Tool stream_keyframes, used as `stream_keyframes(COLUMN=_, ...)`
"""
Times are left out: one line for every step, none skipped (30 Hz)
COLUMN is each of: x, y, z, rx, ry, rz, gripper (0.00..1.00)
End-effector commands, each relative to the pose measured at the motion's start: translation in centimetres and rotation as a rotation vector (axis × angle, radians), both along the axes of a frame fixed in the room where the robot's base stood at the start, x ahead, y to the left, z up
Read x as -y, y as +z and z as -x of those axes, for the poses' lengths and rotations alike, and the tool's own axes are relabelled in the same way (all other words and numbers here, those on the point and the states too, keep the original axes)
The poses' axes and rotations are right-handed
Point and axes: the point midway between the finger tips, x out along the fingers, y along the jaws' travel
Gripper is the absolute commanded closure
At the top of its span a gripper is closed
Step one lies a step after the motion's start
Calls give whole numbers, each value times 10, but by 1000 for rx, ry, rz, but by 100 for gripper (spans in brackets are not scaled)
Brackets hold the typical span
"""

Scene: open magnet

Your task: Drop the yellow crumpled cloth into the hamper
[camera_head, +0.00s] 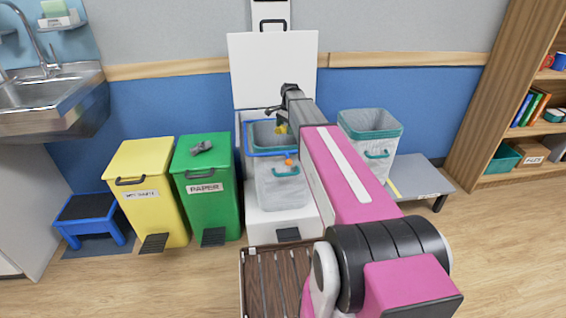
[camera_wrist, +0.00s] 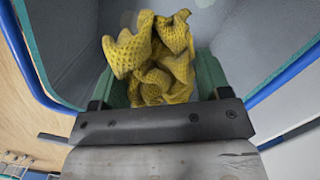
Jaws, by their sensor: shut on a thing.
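The yellow crumpled cloth (camera_wrist: 155,60) is held between the green fingers of my gripper (camera_wrist: 155,85) in the wrist view. The wrist view shows the grey inner wall (camera_wrist: 70,50) around the cloth. The cloth's exact height relative to the rim is hard to tell.
A second grey bin with a teal rim (camera_head: 370,125) stands to the right, by a low grey bench (camera_head: 420,180). A green PAPER bin (camera_head: 208,200) with a grey item (camera_head: 201,147) on its lid and a yellow bin (camera_head: 150,200) stand left. A blue hoop (camera_head: 262,154) surrounds the hamper's rim.

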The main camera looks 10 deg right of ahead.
Motion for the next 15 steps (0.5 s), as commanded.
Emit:
stream_keyframes(x=0, y=-2, z=0, rx=0, ry=0, rz=0, gripper=52)
stream_keyframes(x=0, y=-2, z=0, rx=0, ry=0, rz=0, gripper=52)
stream_keyframes(x=0, y=-2, z=0, rx=0, ry=0, rz=0, gripper=52)
stream_keyframes(x=0, y=-2, z=0, rx=0, ry=0, rz=0, gripper=52)
stream_keyframes(x=0, y=-2, z=0, rx=0, ry=0, rz=0, gripper=52)
stream_keyframes(x=0, y=-2, z=0, rx=0, ry=0, rz=0, gripper=52)
stream_keyframes(x=0, y=-2, z=0, rx=0, ry=0, rz=0, gripper=52)
stream_keyframes(x=0, y=-2, z=0, rx=0, ry=0, rz=0, gripper=52)
stream_keyframes(x=0, y=-2, z=0, rx=0, ry=0, rz=0, gripper=17)
stream_keyframes(x=0, y=-2, z=0, rx=0, ry=0, rz=0, gripper=7)
stream_keyframes(x=0, y=-2, z=0, rx=0, ry=0, rz=0, gripper=0)
stream_keyframes(x=0, y=-2, z=0, rx=0, ry=0, rz=0, gripper=0)
stream_keyframes(x=0, y=-2, z=0, rx=0, ry=0, rz=0, gripper=0)
stream_keyframes(x=0, y=-2, z=0, rx=0, ry=0, rz=0, gripper=0)
stream_keyframes(x=0, y=-2, z=0, rx=0, ry=0, rz=0, gripper=0)
